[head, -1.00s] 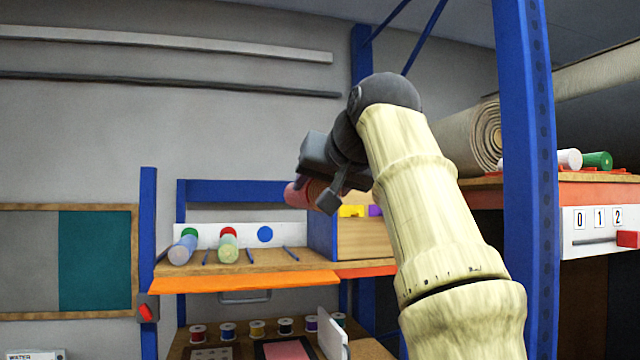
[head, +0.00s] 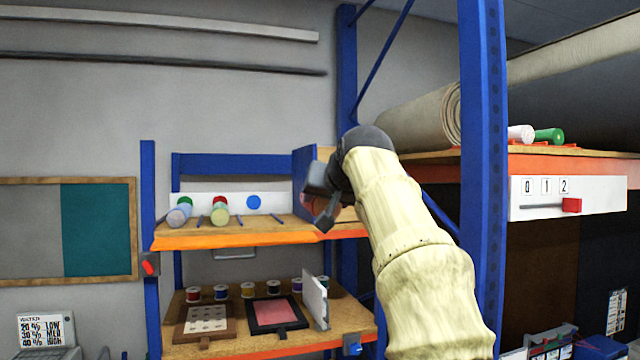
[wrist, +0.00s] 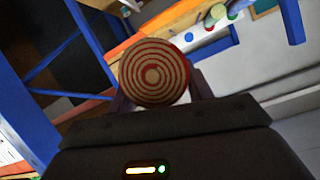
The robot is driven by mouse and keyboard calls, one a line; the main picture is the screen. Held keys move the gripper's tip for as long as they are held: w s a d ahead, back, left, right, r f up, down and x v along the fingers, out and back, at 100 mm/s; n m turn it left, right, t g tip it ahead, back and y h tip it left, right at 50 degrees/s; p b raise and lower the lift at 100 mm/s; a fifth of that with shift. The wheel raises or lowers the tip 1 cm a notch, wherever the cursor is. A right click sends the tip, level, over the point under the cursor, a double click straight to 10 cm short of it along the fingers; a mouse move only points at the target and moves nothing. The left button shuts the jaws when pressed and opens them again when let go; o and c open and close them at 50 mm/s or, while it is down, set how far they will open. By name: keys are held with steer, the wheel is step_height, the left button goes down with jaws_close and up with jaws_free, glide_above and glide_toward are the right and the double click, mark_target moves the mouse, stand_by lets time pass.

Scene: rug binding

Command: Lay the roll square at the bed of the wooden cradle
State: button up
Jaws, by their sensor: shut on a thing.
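My gripper (head: 318,212) is raised in front of the right part of the upper shelf. It is shut on a roll (head: 307,204), pinkish red in the head view. In the wrist view its round end (wrist: 155,73) shows a red and tan spiral between the fingers. My gripper and arm hide much of the roll in the head view. A wooden board or box with a blue side (head: 303,180) stands behind it, partly hidden. I cannot tell for sure which piece is the wooden cradle.
The upper shelf (head: 240,236) holds a pale blue roll (head: 179,215) and a pale green roll (head: 220,212), thin blue rods and a backboard with coloured dots. Blue posts (head: 483,150) stand near my arm. A large carpet roll (head: 420,120) lies at right. Spools (head: 248,290) stand below.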

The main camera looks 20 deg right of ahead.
steer(key=w+d+f+b, duration=0.25)
steer(key=d+f, duration=0.25)
steer(key=f, duration=1)
steer(key=w+d+f+h+b, duration=0.15)
steer(key=w+d+f, duration=0.3)
steer(key=f, duration=1.05)
steer(key=w+d+f+y+b, duration=0.1)
steer(key=w+d+f+b, duration=0.3)
steer(key=f, duration=1.1)
steer(key=s+a+f+n+y+b, duration=0.1)
steer(key=s+f, duration=0.4)
steer(key=f, duration=0.7)
steer(key=s+a+f+n+y+b, duration=0.15)
steer(key=s+f, duration=0.35)
steer(key=f, duration=0.7)
steer(key=s+a+f+y+b, duration=0.1)
steer(key=s+a+f, duration=0.3)
steer(key=s+a, duration=0.1)
steer(key=s+a+f+n+y+b, duration=0.1)
steer(key=s+a+f, duration=0.4)
steer(key=s, duration=0.3)
steer(key=shift+s+a+g, duration=0.3)
steer(key=shift+a, duration=0.2)
